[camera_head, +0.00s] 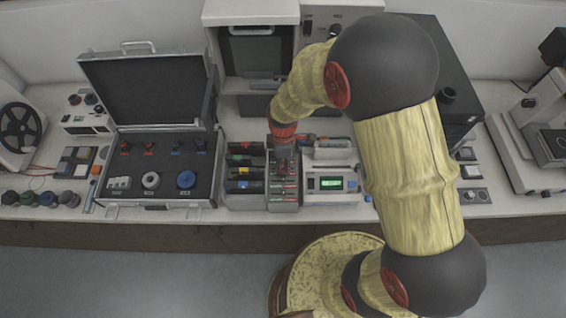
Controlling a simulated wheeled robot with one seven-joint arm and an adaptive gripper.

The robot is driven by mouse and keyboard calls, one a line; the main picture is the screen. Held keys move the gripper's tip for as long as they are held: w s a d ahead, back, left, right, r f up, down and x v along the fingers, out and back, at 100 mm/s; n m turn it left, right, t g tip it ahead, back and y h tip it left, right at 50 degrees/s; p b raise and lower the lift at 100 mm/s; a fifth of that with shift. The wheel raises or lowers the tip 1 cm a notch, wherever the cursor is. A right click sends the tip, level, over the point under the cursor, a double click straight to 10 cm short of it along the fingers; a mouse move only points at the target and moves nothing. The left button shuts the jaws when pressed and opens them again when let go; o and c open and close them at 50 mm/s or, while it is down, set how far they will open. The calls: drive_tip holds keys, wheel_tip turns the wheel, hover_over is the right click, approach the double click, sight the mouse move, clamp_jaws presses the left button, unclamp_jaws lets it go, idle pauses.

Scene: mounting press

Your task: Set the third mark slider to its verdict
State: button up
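My gripper (284,158) points down over a narrow grey unit (284,206) at the middle of the bench. It hides much of the top of that unit. Small red and green marks show on the unit just below the gripper. I cannot make out which of them is the third mark slider, nor how it is set. The fingers are too small and dark to show whether they are open, shut or touching the unit.
Left of the gripper is a rack (245,201) with coloured labels, then an open case (160,196). A device with a lit green display (331,184) stands close on the right. A pale cabinet (222,16) rises behind. My arm covers the bench further right.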

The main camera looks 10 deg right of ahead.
drive_tip(key=c, duration=0.7)
clamp_jaws()
